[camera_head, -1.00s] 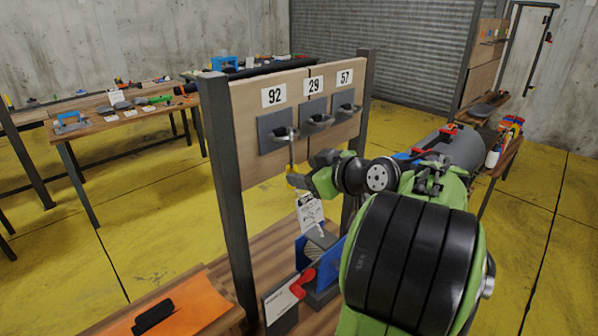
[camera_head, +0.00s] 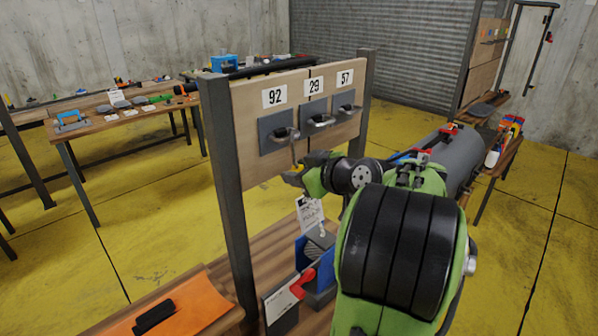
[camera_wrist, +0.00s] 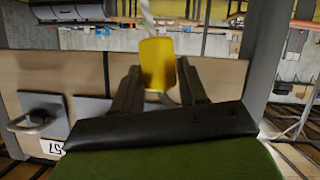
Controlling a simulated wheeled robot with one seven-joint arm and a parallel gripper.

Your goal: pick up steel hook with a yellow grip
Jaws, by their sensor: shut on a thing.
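The steel hook's yellow grip (camera_wrist: 158,65) is between the two fingers of my gripper (camera_wrist: 160,85) in the wrist view. My gripper is shut on it. The thin steel shaft (camera_wrist: 147,14) runs to the top edge of that view. In the head view my gripper (camera_head: 296,178) is in front of the wooden board, below the holder labelled 92 (camera_head: 278,134). A short pale length of the shaft (camera_head: 293,153) rises above it. I cannot tell whether the hook touches that holder. The arm hides part of the board.
Holders labelled 29 (camera_head: 320,121) and 57 (camera_head: 347,112) are on the same board, between dark posts (camera_head: 226,190). Below are a blue stand (camera_head: 327,275), a red clamp (camera_head: 302,283) and an orange mat (camera_head: 190,302). A table with tools (camera_head: 100,123) stands at left.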

